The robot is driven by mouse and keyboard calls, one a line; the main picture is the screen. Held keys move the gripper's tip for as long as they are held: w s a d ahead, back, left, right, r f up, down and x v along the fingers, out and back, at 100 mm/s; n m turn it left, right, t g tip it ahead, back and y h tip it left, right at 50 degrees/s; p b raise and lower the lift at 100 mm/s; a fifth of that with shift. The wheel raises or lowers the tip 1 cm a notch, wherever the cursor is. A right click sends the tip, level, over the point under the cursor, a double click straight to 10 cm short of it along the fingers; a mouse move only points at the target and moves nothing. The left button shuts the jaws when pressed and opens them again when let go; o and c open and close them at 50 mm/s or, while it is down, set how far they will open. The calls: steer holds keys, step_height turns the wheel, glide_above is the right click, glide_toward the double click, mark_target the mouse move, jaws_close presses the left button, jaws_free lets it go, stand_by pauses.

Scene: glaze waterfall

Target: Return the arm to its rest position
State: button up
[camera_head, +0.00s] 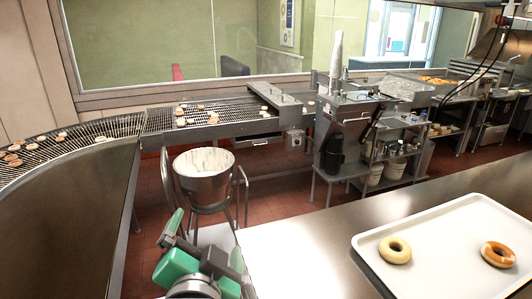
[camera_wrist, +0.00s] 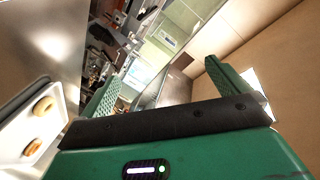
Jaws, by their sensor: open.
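My gripper (camera_wrist: 163,75) shows in the wrist view with its two green fingers wide apart and nothing between them. The dark bar and green housing behind the fingers fill the bottom of that view. In the head view, green and grey parts of my arm show at the bottom, left of the steel counter (camera_head: 310,238); I cannot make out both fingertips there. My gripper is apart from the white tray (camera_head: 440,228) and its doughnuts.
A plain doughnut (camera_head: 396,250) and an orange-iced doughnut (camera_head: 498,254) lie on the tray. A steel bucket (camera_head: 204,183) stands on a frame beyond my arm. A conveyor (camera_head: 105,130) with several doughnuts curves along the left and back. Red tiled floor (camera_head: 290,180) lies between.

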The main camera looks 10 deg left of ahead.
steer(key=s+d+r+n+t+h, duration=0.1)
steer(key=s+d+r+n+t, duration=0.25)
steer(key=s+d+r, duration=0.55)
steer(key=s+d+r+n+t+h, duration=0.25)
steer(key=s+d+r+t, duration=0.3)
steer(key=r, duration=0.45)
step_height(320, 180, up, 20)
steer(key=a+y+p, duration=0.1)
steer(key=p, duration=1.9)
steer(key=shift+s+a+r, duration=0.2)
steer(key=shift+s+r, duration=0.05)
